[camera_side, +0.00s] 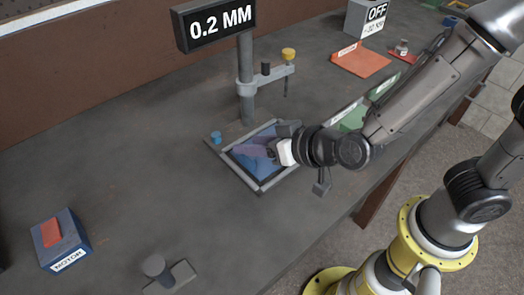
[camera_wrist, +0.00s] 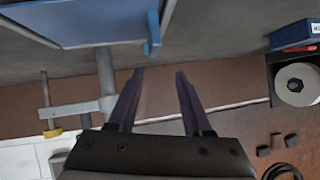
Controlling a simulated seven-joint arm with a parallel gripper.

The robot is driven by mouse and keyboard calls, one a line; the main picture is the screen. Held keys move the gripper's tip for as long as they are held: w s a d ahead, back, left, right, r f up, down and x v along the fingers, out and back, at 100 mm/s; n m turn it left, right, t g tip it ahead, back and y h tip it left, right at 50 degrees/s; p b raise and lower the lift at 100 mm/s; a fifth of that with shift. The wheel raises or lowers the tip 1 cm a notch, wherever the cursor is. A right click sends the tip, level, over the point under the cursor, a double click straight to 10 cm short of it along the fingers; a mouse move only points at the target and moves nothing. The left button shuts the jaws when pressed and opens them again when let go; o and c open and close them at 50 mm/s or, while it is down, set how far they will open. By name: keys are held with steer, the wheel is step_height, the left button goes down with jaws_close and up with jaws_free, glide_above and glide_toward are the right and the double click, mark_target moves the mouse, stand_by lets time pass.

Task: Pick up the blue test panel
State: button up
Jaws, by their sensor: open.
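The blue test panel (camera_side: 246,166) lies in a grey frame (camera_side: 273,182) on the bench in the side view. My gripper (camera_side: 262,150) is over the panel there and covers part of it; I cannot tell whether it touches. In the wrist view the flat blue panel (camera_wrist: 95,18) is at the upper left, partly cut off by the picture edge. There my gripper (camera_wrist: 159,72) is open, its two dark fingers apart with nothing between them. A small blue knob (camera_side: 216,138) sits at the frame's far left corner.
A post (camera_side: 246,80) with a clamp arm and a "0.2 MM" sign (camera_side: 215,22) stands just behind the frame. A blue box (camera_side: 62,242) is at the lower left, with a grey block (camera_side: 170,279) near the front. Orange and green flat pieces lie at the right. The bench's left middle is clear.

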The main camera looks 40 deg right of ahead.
mark_target(238, 157)
steer(key=shift+s+a+f+t+h, duration=0.2)
steer(key=shift+f+t+h, duration=0.15)
steer(key=shift+f, duration=0.3)
steer(key=shift+s+a+f+t+h, duration=0.15)
steer(key=shift+f+t+h, duration=0.15)
steer(key=shift+f, duration=0.3)
steer(key=shift+s+d+f+t+h, duration=0.2)
steer(key=shift+s+f+t+h, duration=0.15)
steer(key=shift+t+h, duration=0.2)
steer(key=x, duration=0.7)
steer(key=shift+w, duration=0.25)
jaws_close()
